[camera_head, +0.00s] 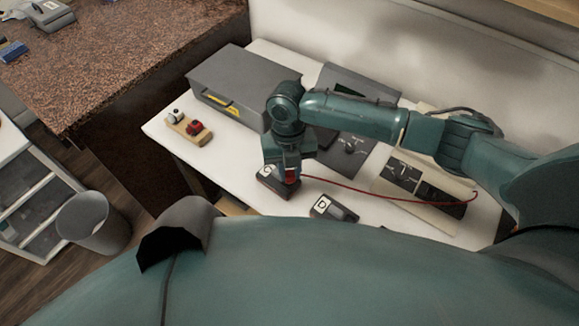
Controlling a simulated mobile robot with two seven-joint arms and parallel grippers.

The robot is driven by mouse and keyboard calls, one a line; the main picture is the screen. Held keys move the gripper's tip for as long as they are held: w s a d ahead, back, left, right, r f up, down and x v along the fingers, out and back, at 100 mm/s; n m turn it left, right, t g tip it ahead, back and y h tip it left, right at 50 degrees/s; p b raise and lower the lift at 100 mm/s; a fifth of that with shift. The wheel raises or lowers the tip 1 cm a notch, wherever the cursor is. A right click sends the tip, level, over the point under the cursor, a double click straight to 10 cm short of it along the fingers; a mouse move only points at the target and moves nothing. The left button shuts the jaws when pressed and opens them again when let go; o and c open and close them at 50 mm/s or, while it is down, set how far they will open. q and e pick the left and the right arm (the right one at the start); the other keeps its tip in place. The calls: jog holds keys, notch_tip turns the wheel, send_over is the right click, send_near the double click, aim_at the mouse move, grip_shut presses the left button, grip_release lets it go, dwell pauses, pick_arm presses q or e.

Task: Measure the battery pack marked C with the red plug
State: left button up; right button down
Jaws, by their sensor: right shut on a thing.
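My right gripper (290,168) points down and is shut on the red plug (291,177). The plug is at the right side of the top of a dark battery pack (270,190) near the table's front edge. I cannot tell whether it is seated in the pack or just touching it. The pack's white label is too small and partly covered to read. A red cable (385,193) runs from the plug to the right. A second dark pack (335,209), marked D, lies to the right. My left gripper is not in view.
On the white table (222,172) stand a grey box with a yellow mark (237,80) and a wooden block (187,128) with white and red knobs. A dark panel (345,152) and a beige-edged board (420,190) lie to the right, partly under my arm.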

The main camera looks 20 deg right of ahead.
jog(key=shift+f, duration=0.5)
dwell(0.8)
jog(key=c, duration=0.9)
grip_release()
jog(key=shift+r, duration=0.1)
jog(key=shift+r+p, duration=0.3)
jog(key=shift+r, duration=0.1)
jog(key=shift+r+p, duration=1)
jog(key=shift+p, duration=0.15)
jog(key=shift+r, duration=0.1)
jog(key=shift+r, duration=0.1)
